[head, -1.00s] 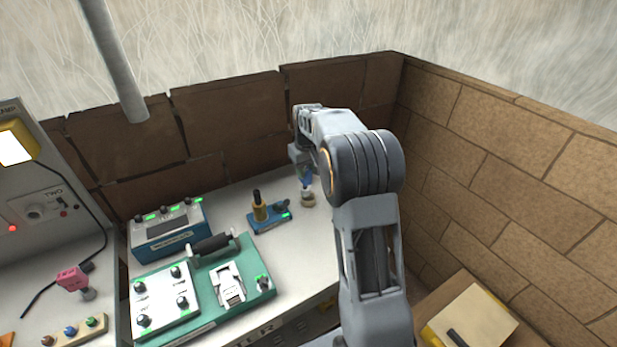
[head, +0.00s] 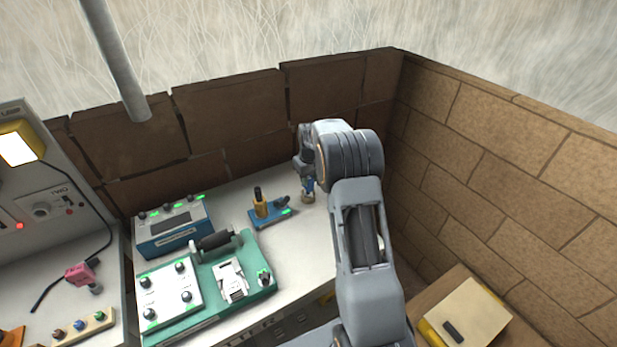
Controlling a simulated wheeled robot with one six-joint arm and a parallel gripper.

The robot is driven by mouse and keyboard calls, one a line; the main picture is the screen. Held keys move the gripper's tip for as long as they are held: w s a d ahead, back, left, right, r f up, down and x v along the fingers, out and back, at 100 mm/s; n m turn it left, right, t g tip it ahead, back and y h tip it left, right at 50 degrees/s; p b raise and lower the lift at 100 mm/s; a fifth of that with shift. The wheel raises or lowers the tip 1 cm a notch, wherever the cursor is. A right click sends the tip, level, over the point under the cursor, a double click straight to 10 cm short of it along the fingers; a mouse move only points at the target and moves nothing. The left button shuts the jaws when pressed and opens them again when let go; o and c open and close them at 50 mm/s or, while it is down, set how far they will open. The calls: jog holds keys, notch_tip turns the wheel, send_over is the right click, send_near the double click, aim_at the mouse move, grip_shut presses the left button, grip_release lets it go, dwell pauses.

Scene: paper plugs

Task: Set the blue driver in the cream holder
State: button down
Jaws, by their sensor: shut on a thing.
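My gripper (head: 307,176) points down at the back right of the bench and is shut on the blue driver (head: 309,186). Only a small blue part of the driver shows below the jaws. The cream holder (head: 308,198) is a small round piece on the bench, directly under the driver. The driver's lower end meets the holder in the picture. I cannot tell whether it is inside the holder or just above it.
A blue stand with a yellow-and-black tool (head: 261,205) is left of the holder. Further left are a blue box with green lights (head: 172,232) and a green panel (head: 262,254) with knobs. Brick walls (head: 240,110) close in behind and at right.

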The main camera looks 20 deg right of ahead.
jog(key=shift+f, duration=0.1)
jog(key=c, duration=0.8)
grip_release()
jog(key=shift+c, duration=0.2)
jog(key=s+a+r+b, duration=0.1)
jog(key=s+a+r, duration=0.15)
jog(key=r, duration=0.55)
jog(key=s+a+r+b, duration=0.1)
jog(key=s+r, duration=0.3)
jog(key=r, duration=0.4)
jog(key=s+a+f+t, duration=0.1)
jog(key=s+a, duration=0.3)
jog(key=s, duration=0.7)
jog(key=s+a+f+m+t, duration=0.1)
jog(key=s+a, duration=0.4)
jog(key=s, duration=0.7)
jog(key=shift+t, duration=0.7)
